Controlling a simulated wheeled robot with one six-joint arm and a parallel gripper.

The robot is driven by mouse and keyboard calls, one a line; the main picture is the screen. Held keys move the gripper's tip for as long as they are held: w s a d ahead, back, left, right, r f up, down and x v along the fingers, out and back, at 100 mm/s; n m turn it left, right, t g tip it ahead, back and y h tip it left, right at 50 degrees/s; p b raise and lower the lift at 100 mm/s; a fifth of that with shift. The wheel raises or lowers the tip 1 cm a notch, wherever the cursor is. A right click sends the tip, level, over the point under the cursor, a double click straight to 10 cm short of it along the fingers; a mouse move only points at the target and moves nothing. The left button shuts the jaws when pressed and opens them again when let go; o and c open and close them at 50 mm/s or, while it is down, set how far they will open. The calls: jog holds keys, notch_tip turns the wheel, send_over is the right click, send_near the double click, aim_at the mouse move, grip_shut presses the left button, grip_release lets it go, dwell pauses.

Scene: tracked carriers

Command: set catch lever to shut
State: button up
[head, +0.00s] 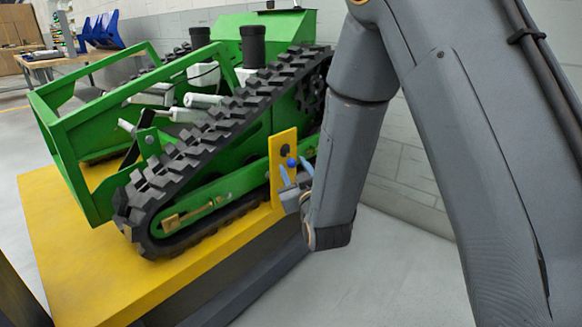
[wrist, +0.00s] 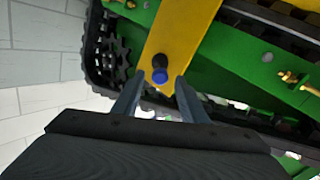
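The catch lever, a short dark lever with a blue knob (head: 292,162), is on a yellow plate (head: 276,181) at the side of the green tracked carrier. In the wrist view the blue knob (wrist: 160,75) shows in front of the yellow plate (wrist: 183,35), with a dark round end above it. My gripper (head: 294,168) is at the plate, its two fingers apart. In the wrist view my gripper (wrist: 157,84) is open, with a fingertip on either side of the blue knob. I cannot tell whether either finger touches it. No shut or open marking can be read.
The green carrier (head: 90,185) with its black track (head: 190,145) stands on a yellow platform (head: 50,255). A block wall (head: 405,175) is behind. Grey floor (head: 390,270) is clear at right.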

aim_at(292, 165)
jog(key=shift+b+x, duration=0.45)
jog(key=shift+x, duration=1.5)
grip_shut()
